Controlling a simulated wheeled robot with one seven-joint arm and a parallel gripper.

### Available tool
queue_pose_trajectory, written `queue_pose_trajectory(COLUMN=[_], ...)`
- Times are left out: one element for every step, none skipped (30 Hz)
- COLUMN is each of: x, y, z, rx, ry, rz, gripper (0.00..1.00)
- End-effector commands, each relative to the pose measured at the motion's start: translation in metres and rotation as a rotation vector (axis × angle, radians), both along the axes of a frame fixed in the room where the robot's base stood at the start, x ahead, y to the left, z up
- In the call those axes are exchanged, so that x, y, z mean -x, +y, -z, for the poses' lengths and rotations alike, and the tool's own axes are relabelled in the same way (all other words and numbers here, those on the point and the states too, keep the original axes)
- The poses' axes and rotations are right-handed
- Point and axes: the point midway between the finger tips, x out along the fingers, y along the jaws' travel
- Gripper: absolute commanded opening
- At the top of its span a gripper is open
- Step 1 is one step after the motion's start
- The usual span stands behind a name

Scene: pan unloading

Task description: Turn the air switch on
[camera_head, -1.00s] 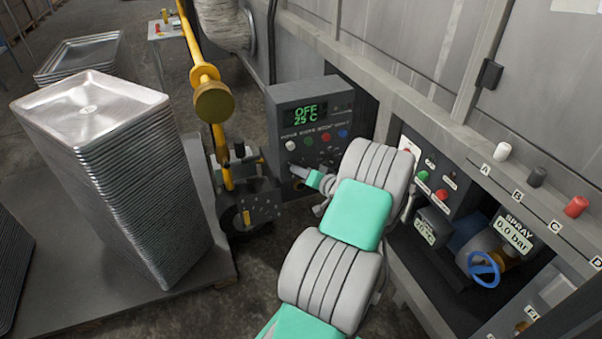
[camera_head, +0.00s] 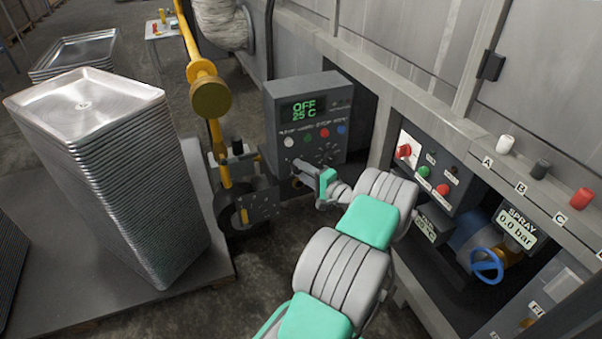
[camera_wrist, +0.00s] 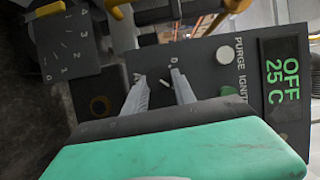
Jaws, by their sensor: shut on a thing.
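A grey control box (camera_head: 306,118) stands at the centre of the head view, its green display reading OFF and 25 C. My gripper (camera_wrist: 160,88) is at the lower part of this box's front. In the wrist view its two fingers are around a small dark knob with a pale pointer line (camera_wrist: 166,84), and they are shut on it. The knob's label cannot be read, so I cannot tell whether it is the air switch. In the head view my gripper (camera_head: 300,168) is small and the knob is hidden.
A side panel with a red rotary switch (camera_head: 404,151) and green and red buttons is right of my arm. A blue valve wheel (camera_head: 486,265) sits below it. A tall stack of trays (camera_head: 110,165) stands left, beside a yellow pipe (camera_head: 203,70).

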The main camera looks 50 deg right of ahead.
Motion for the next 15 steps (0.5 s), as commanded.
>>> queue_pose_trajectory(x=[-0.0010, -0.0011, -0.0011, -0.0010, -0.0011, -0.0011, -0.0011, -0.0011, -0.0011, -0.0011, -0.0011, -0.0011, -0.0011, -0.0011, -0.0011], y=[0.0016, 0.0017, 0.0017, 0.0017, 0.0017, 0.0016, 0.0016, 0.0016, 0.0016, 0.0016, 0.0016, 0.0016, 0.0016, 0.0016, 0.0016], z=[0.0022, 0.0021, 0.0019, 0.0019, 0.0018, 0.0017, 0.0016, 0.0015, 0.0013, 0.0012, 0.0011, 0.0010, 0.0010, 0.0009, 0.0009], rx=[-0.016, -0.024, -0.033, -0.039, -0.045, -0.050, -0.053, -0.056, -0.059, -0.060, -0.061, -0.062, -0.063, -0.063, -0.063], ry=[-0.009, -0.014, -0.020, -0.023, -0.025, -0.029, -0.031, -0.032, -0.034, -0.035, -0.035, -0.036, -0.036, -0.036, -0.036], rz=[-0.004, -0.004, -0.003, -0.003, -0.003, -0.003, -0.003, -0.003, -0.003, -0.003, -0.003, -0.003, -0.003, -0.003, -0.003], gripper=[0.00, 0.00, 0.00, 0.00, 0.00, 0.00, 0.00, 0.00, 0.00, 0.00, 0.00, 0.00, 0.00, 0.00, 0.00])
